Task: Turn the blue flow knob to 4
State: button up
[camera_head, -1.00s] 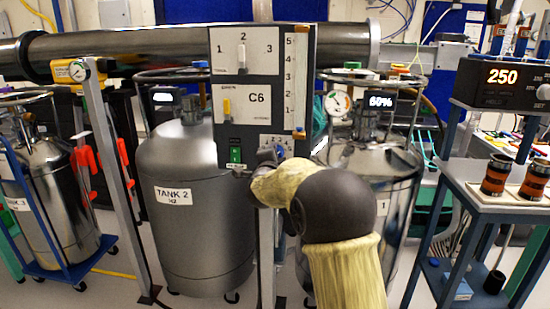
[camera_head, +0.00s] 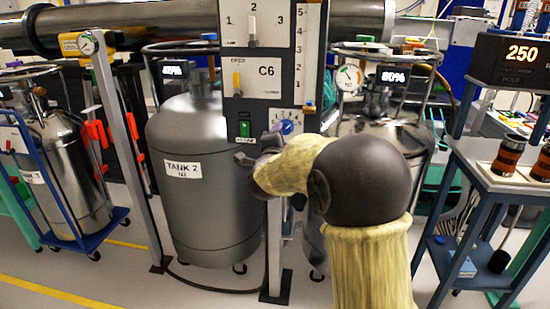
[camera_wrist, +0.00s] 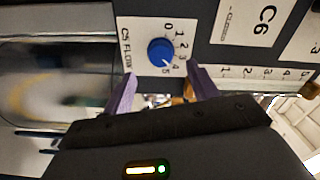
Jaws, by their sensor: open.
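The blue flow knob (camera_wrist: 161,52) sits on a white plate (camera_wrist: 135,28) printed with a 0 to 5 scale and a flow label. Its light mark is on the 4–5 side; I cannot tell exactly which number it meets. The knob also shows in the head view (camera_head: 287,127), low on the panel. My gripper (camera_wrist: 161,88) is open and empty, its two purple fingers spread on either side below the knob in the wrist view. The knob lies beyond the fingertips, apart from them. In the head view my gripper (camera_head: 262,148) is left of and below the knob.
The panel (camera_head: 265,75) also carries a yellow switch (camera_head: 237,82), a green switch (camera_head: 244,128) and an upper 1-2-3 selector (camera_head: 252,30). Tank 2 (camera_head: 195,220) stands left behind the post (camera_head: 275,250). A blue-framed cart (camera_head: 490,185) stands right.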

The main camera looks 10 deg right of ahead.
jog(key=v, duration=1)
jog(key=shift+s+p, duration=0.35)
jog(key=shift+p, duration=0.05)
jog(key=shift+a, duration=0.1)
